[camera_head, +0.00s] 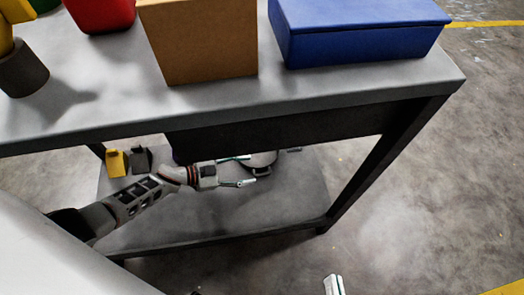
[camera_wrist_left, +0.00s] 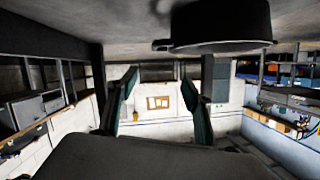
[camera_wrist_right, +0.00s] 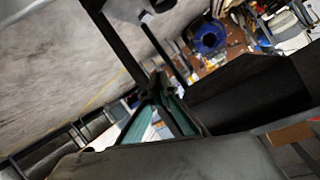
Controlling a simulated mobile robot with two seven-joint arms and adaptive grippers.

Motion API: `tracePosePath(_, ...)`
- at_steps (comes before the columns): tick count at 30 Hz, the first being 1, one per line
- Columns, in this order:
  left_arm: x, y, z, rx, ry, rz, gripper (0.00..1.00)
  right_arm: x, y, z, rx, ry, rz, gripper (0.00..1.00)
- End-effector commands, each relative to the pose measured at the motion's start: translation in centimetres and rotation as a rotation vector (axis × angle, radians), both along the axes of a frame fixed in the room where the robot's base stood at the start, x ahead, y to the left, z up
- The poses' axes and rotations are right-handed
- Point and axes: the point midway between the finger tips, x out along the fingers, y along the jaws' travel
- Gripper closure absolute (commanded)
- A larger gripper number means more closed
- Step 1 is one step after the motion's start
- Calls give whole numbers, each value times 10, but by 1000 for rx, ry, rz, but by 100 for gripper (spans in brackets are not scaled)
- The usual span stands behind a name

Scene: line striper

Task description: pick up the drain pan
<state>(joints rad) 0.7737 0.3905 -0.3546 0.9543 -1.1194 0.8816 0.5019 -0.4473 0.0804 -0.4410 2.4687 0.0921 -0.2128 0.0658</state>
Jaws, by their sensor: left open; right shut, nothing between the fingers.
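The drain pan (camera_head: 265,160) is a dark, round, shallow vessel on the lower shelf of the grey table. The tabletop hides part of it in the head view. In the left wrist view, which looks upside down, the pan (camera_wrist_left: 222,25) shows at the top right, with a small tab on its rim. My left gripper (camera_head: 242,171) reaches under the tabletop, open and empty, just left of the pan. Its fingers (camera_wrist_left: 158,88) show apart, with the pan off to one side. My right gripper (camera_head: 333,284) is at the bottom edge of the head view; its fingers (camera_wrist_right: 160,95) are closed and empty.
A yellow item (camera_head: 116,163) and a dark item (camera_head: 141,160) stand at the left of the lower shelf (camera_head: 200,222). A dark panel (camera_head: 290,130) hangs below the tabletop above my left gripper. A cardboard box (camera_head: 200,42) and blue box (camera_head: 360,35) stand on top.

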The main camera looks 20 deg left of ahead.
Motion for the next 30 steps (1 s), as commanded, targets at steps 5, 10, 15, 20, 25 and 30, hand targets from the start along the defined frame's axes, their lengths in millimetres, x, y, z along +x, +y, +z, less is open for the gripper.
tracePosePath(5, 1, 17, -37, 1, 82, -53, 50, -2, 1, -9, 37, 26, -18, 100)
tracePosePath(10, 8, 15, -42, 0, 97, -67, 50, -1, 3, -8, 67, 31, -31, 100)
tracePosePath(15, 18, 2, -47, -1, 96, -66, 50, -3, 8, -9, 118, 44, -51, 100)
tracePosePath(20, 25, -8, -50, -1, 93, -66, 50, -4, 11, -9, 154, 53, -65, 100)
tracePosePath(25, 34, -28, -60, -2, 96, -66, 50, -6, 17, -12, 234, 80, -103, 100)
tracePosePath(30, 45, -40, -66, 0, 96, -65, 50, -6, 22, -9, 312, 94, -140, 100)
